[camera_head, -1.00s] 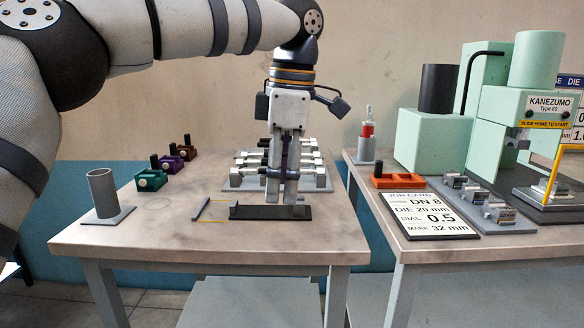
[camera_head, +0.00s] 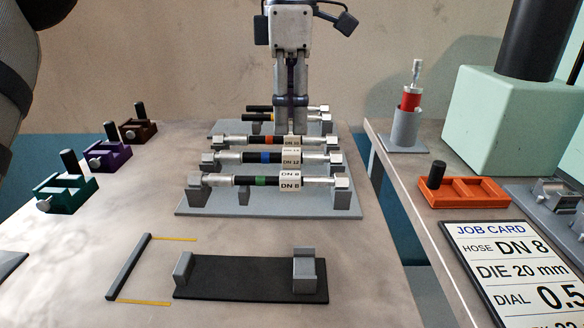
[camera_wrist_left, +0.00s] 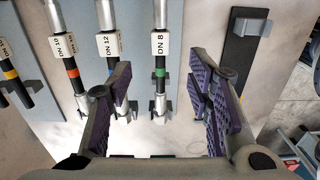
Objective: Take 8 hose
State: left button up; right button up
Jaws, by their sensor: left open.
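The DN 8 hose (camera_head: 260,181), black with a green band, silver end fittings and a white DN 8 tag, lies across the front of the grey rack (camera_head: 222,205). My left gripper (camera_head: 293,127) is open and empty, above the rack, its fingertips overlapping the farther hoses in the head view. In the left wrist view the DN 8 hose (camera_wrist_left: 160,73) appears between the spread fingers (camera_wrist_left: 158,85), apart from them. My right gripper is not in view.
Behind it lie a blue-banded DN 12 hose (camera_head: 263,157), an orange-banded hose (camera_head: 266,140) and more. A black base with grey blocks (camera_head: 235,280) stands in front. Green (camera_head: 65,192), purple (camera_head: 109,155) and brown (camera_head: 138,130) holders stand left. A job card (camera_head: 500,260) reads DN 8.

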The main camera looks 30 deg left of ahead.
aim_at(293, 175)
pick_arm(q)
notch_tip(293, 175, down, 10)
jog(key=shift+d+f, duration=0.1)
grip_shut()
